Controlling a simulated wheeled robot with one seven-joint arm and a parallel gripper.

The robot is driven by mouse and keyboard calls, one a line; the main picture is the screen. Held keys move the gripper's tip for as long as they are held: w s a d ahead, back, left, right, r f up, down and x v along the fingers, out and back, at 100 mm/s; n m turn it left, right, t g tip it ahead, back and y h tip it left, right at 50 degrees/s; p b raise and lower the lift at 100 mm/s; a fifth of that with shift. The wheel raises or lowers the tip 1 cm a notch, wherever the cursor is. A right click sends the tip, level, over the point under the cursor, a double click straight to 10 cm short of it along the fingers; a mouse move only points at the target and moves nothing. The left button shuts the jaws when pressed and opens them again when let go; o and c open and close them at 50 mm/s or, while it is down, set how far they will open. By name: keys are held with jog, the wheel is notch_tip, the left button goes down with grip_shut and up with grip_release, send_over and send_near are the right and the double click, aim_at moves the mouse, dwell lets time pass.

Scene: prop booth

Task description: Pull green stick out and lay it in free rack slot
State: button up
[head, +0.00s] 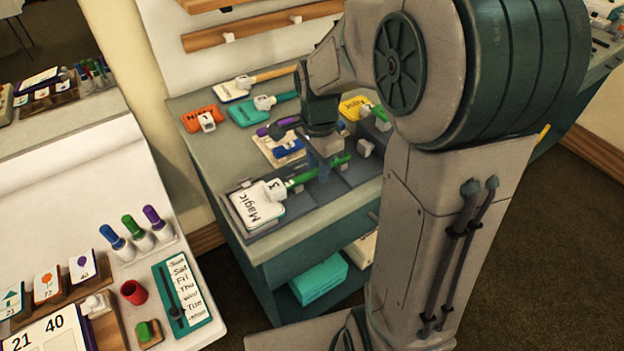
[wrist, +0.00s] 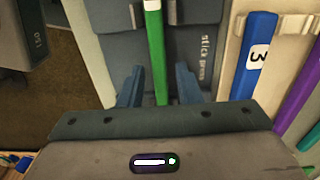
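The green stick (head: 302,179) lies slanted on the dark grey stick press (head: 345,176), its left end at a white head marked "Magic" (head: 262,205). In the wrist view the green stick (wrist: 156,45) runs down between the two fingers of my gripper (wrist: 158,90). The fingers are apart, with a gap visible on each side of the stick. In the head view my gripper (head: 322,165) is down over the stick. A tan rack (head: 264,144) behind holds a blue stick (wrist: 256,50) and a purple stick (wrist: 304,90). I cannot tell which slot is free.
Orange (head: 203,118) and teal (head: 249,112) sign heads lie on the bench behind. A yellow head (head: 352,107) sits near my arm, which hides part of the bench.

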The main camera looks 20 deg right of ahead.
jog(key=shift+f, duration=0.1)
grip_shut()
jog(key=shift+d, duration=0.25)
jog(key=shift+w+d, duration=0.2)
jog(key=shift+d, duration=0.3)
jog(key=shift+w+d, duration=0.2)
jog(key=shift+d, duration=0.3)
jog(key=shift+r+p, duration=2.9)
jog(key=shift+r, duration=0.65)
